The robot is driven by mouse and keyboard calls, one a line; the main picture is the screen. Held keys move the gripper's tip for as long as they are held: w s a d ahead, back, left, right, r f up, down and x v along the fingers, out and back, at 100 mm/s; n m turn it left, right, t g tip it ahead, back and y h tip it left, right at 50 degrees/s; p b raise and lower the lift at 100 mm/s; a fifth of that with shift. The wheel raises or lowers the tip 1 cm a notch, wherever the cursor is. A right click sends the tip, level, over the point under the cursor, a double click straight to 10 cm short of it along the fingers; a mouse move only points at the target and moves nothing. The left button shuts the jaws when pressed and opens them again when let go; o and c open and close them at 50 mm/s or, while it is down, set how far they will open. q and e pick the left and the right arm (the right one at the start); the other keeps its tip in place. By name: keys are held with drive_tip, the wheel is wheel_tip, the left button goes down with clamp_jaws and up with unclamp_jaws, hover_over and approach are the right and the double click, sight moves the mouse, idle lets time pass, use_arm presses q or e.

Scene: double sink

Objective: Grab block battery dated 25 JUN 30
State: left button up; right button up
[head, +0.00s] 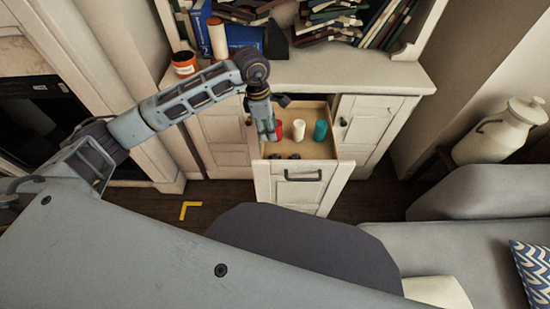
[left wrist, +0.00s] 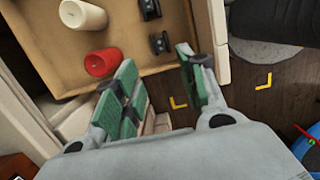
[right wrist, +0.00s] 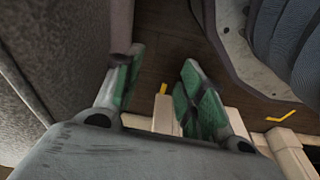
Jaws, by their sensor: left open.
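No label or date can be read, so I cannot tell which thing is the block battery dated 25 JUN 30. Two small dark objects (left wrist: 158,43) lie in the open drawer (head: 326,151), near its front; they also show small in the head view (head: 294,156). My left gripper (head: 268,135) is above the drawer's left side, with its open, empty fingers (left wrist: 156,58) near a red cylinder (left wrist: 101,62). My right gripper (right wrist: 162,62) is open and empty over dark floor, away from the drawer.
The drawer also holds a white cylinder (head: 299,129) and a teal cylinder (head: 320,131). Above it is a cabinet top (head: 350,75) with books (head: 335,18) and an orange jar (head: 185,64). A grey sofa (head: 470,200) stands at right.

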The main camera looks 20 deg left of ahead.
use_arm(q)
hover_over(275, 155)
drive_tip(key=a, duration=0.1)
wheel_tip(275, 155, down, 7)
drive_tip(key=shift+s+a+f+b, duration=0.1)
drive_tip(key=shift+b, duration=0.3)
drive_tip(key=shift+f, duration=1.1)
drive_tip(key=f, duration=0.2)
drive_tip(key=d+f, duration=0.1)
drive_tip(key=shift+f+b, duration=0.35)
drive_tip(key=shift+b, duration=0.05)
drive_tip(key=shift+w+f, duration=0.2)
drive_tip(key=shift+f, duration=0.1)
use_arm(e)
drive_tip(key=r, duration=0.1)
drive_tip(key=a+r, duration=0.1)
drive_tip(key=r, duration=0.1)
drive_tip(key=w+r, duration=0.1)
drive_tip(key=r, duration=0.1)
drive_tip(key=shift+w+a, duration=0.1)
drive_tip(key=shift+a, duration=0.2)
drive_tip(key=shift+f, duration=0.15)
